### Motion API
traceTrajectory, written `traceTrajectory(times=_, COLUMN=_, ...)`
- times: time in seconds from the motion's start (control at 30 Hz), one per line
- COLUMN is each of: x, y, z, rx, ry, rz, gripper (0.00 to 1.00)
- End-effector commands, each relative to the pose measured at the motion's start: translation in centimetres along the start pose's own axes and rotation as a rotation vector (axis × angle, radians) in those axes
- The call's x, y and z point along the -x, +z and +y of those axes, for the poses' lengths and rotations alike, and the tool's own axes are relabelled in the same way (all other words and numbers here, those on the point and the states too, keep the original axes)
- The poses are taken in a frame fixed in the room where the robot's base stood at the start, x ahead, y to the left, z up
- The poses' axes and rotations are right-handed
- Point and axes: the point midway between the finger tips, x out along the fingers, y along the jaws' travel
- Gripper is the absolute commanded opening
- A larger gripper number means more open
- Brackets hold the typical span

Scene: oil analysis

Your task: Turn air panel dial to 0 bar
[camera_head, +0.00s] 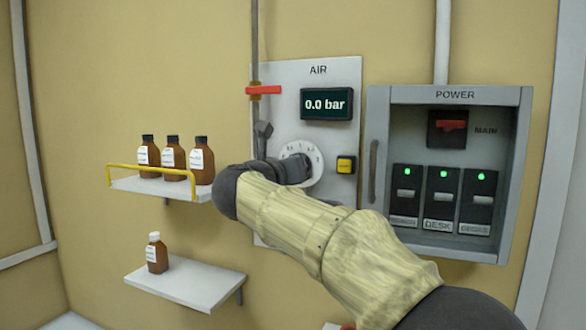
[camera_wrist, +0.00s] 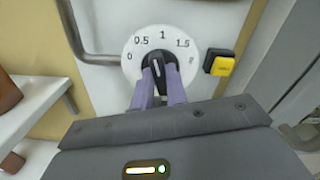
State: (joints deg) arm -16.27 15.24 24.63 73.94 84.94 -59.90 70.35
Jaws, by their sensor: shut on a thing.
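The white air panel (camera_head: 345,75) is on the wall, and its display (camera_head: 327,104) reads 0.0 bar. The round white dial (camera_head: 303,150) is below the display, partly hidden by my gripper (camera_head: 293,172). In the wrist view the dial face (camera_wrist: 163,40) shows marks from 0 to 2. My gripper's two purple fingers (camera_wrist: 160,88) are shut on the dark knob (camera_wrist: 156,65) at the dial's centre, one on each side. A short white line on the knob points up and slightly left, not clearly at the 0 mark.
A yellow button (camera_head: 346,164) is right of the dial. The grey power box (camera_head: 377,110) with lit switches stands close on the right. A red valve handle (camera_head: 264,90) crosses the pipe at left. Shelves with brown bottles (camera_head: 172,156) are further left.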

Motion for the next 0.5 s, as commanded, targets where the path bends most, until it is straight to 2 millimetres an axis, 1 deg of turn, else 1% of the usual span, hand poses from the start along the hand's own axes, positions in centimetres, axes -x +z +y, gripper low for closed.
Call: traceTrajectory(times=0.5, x=0.01, y=0.14, z=0.05, rx=0.492, ry=0.001, rz=0.001, gripper=0.0)
